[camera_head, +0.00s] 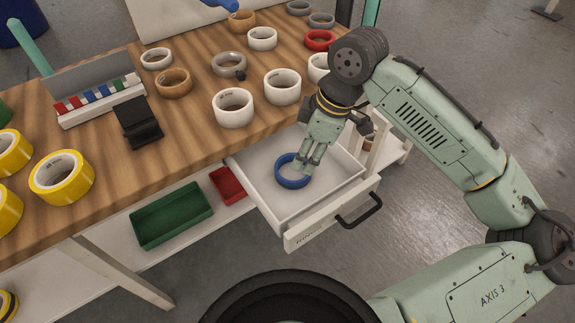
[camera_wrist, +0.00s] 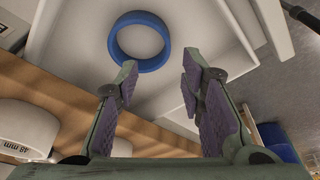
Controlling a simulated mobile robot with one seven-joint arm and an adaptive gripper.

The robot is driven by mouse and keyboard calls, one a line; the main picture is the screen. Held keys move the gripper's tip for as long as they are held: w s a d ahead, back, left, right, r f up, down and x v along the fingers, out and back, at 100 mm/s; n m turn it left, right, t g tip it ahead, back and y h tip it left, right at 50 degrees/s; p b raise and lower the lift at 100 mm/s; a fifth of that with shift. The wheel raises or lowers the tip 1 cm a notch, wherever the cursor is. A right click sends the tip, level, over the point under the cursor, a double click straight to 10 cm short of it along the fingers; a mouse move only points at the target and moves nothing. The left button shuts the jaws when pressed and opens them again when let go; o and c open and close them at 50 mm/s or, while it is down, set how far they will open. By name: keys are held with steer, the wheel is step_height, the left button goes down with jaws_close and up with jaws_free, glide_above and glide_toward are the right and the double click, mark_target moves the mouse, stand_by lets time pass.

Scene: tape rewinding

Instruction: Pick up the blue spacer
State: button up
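The blue spacer (camera_head: 293,183) is a blue ring lying flat in the open white drawer (camera_head: 312,226). It also shows in the wrist view (camera_wrist: 114,42), at the top, left of centre. My gripper (camera_head: 311,162) points down into the drawer over the ring's right side in the head view. In the wrist view my gripper (camera_wrist: 161,76) has its fingers spread with nothing between them. The left fingertip appears to overlap the ring's near edge. I cannot tell whether it touches.
The wooden tabletop (camera_head: 120,185) holds several tape rolls, including a white roll (camera_head: 233,108) near the drawer. A green bin (camera_head: 172,217) and a red bin (camera_head: 228,185) sit on the lower shelf. The drawer walls surround my gripper. The drawer floor beside the ring is bare.

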mark_target(288, 187)
steer(key=x, duration=0.3)
steer(key=shift+f, duration=0.25)
steer(key=x, duration=0.2)
steer(key=p+x, duration=0.1)
steer(key=x, duration=0.2)
steer(key=shift+s+a+f, duration=0.25)
steer(key=shift+s+a, duration=0.05)
steer(key=shift+s, duration=0.1)
steer(key=shift+c, duration=0.2)
jaws_close()
